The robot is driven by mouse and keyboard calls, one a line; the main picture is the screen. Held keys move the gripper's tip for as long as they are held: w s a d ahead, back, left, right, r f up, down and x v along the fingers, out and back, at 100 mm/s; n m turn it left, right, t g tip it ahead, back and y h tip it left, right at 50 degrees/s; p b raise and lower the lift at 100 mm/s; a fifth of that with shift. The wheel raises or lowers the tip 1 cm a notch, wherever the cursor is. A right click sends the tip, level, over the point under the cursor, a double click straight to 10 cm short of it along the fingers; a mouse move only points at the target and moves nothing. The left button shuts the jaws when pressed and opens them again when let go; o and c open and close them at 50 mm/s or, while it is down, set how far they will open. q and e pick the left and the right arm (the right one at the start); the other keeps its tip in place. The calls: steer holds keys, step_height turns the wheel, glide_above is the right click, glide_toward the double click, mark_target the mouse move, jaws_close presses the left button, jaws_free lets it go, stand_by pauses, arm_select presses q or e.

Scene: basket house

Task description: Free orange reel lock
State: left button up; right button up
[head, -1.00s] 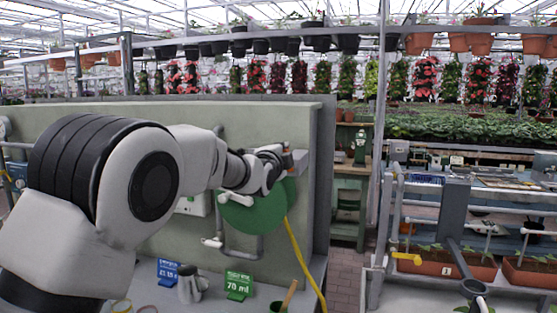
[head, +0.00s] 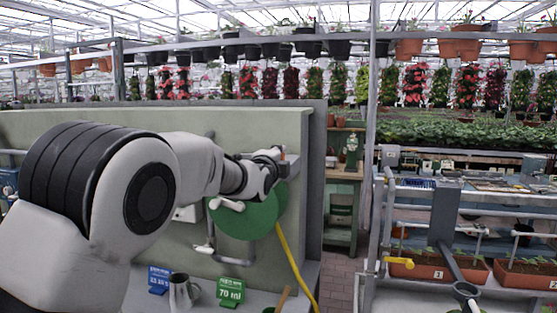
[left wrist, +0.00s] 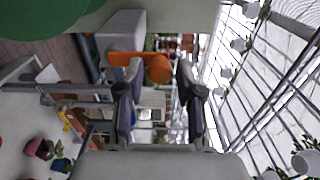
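The orange reel lock (left wrist: 127,59) shows in the left wrist view as a bar with a round knob, beside a grey block. The green hose reel (head: 245,217) hangs on the grey-green wall in the head view, with a yellow hose running down from it. My left gripper (left wrist: 160,76) is open; its fingers stand on either side of the orange knob in the picture. I cannot tell whether they touch it. In the head view my left gripper (head: 272,160) is at the reel's upper right, largely hiding the lock. My right gripper is not in view.
The wall ends just right of the reel. Below are a metal jug (head: 182,292), a blue sign (head: 159,280) and a green "70 ml" sign (head: 231,291). A pipe rack with planters (head: 425,268) stands at right, beyond an aisle.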

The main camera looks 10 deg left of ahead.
arm_select(q)
steer(key=shift+s, duration=0.1)
steer(key=s, duration=1.1)
steer(key=shift+s+a, duration=0.15)
steer(key=shift+s, duration=0.2)
steer(key=shift+f, duration=0.1)
step_height(320, 180, down, 25)
steer(key=s+a+n+g, duration=0.2)
steer(key=a+n+g, duration=0.1)
steer(key=n+g, duration=0.2)
steer(key=s+a+f+n+g, duration=0.1)
steer(key=s+f+n+g, duration=0.3)
steer(key=f, duration=0.6)
steer(key=s+a+f+n+g, duration=0.1)
steer(key=s+f, duration=0.5)
steer(key=f, duration=0.4)
steer(key=s+f+n+g, duration=0.2)
steer(key=s+f, duration=0.4)
steer(key=s, duration=0.4)
steer(key=s+a+f+n+g, duration=0.1)
steer(key=s+f+n+g, duration=0.2)
steer(key=s+f, duration=0.3)
steer(key=s+f+n+g, duration=0.3)
steer(key=s+f, duration=0.3)
steer(key=s, duration=0.9)
steer(key=shift+a+f+n+y+b, duration=0.3)
steer(key=shift+f+n+b, duration=0.05)
steer(key=shift+n+b, duration=0.15)
